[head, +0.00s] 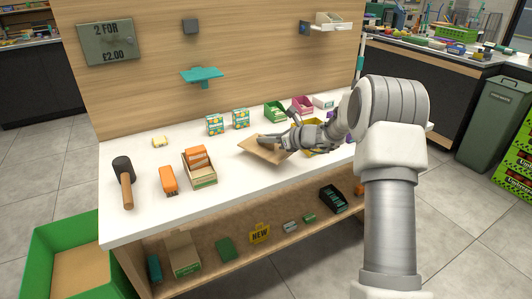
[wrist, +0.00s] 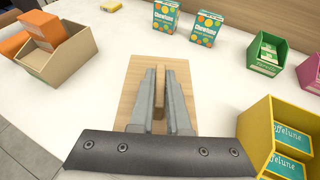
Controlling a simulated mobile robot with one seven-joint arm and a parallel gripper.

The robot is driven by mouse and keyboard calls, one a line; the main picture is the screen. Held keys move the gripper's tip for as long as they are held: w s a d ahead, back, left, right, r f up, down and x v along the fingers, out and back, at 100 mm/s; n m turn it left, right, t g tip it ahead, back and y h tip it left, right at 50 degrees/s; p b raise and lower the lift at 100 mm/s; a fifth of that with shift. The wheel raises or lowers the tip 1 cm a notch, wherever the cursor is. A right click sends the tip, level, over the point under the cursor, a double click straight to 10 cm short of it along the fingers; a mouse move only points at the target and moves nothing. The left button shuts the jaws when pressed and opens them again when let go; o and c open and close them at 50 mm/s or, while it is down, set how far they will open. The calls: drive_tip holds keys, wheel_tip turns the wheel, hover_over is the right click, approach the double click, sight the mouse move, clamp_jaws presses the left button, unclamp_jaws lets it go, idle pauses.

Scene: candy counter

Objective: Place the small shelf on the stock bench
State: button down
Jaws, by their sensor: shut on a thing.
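The small shelf appears to be a light wooden board (head: 258,152) with a narrow upright wooden piece. In the wrist view the board (wrist: 131,90) lies flat beneath my fingers. My gripper (head: 266,139) is shut on the upright piece, which shows between the two grey fingers (wrist: 161,80) in the wrist view. The board is at or just above the white bench top (head: 140,205); I cannot tell whether it touches. No label shows whether this white-topped bench is the stock bench. My fingers hide part of the board.
Two patterned boxes (head: 240,118) stand behind the board. A tan bin (head: 201,178) with orange packs is to its left, and a yellow bin (wrist: 258,138) is close on its right. A mallet (head: 125,178) lies at the left. Bare white top lies in front of the board.

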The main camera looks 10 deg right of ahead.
sight(268, 150)
drive_tip(key=shift+a+f+b, duration=0.1)
drive_tip(key=shift+f+b, duration=0.6)
drive_tip(key=shift+f, duration=1.3)
drive_tip(key=shift+f, duration=0.1)
drive_tip(key=c, duration=0.9)
unclamp_jaws()
drive_tip(key=shift+f, duration=0.1)
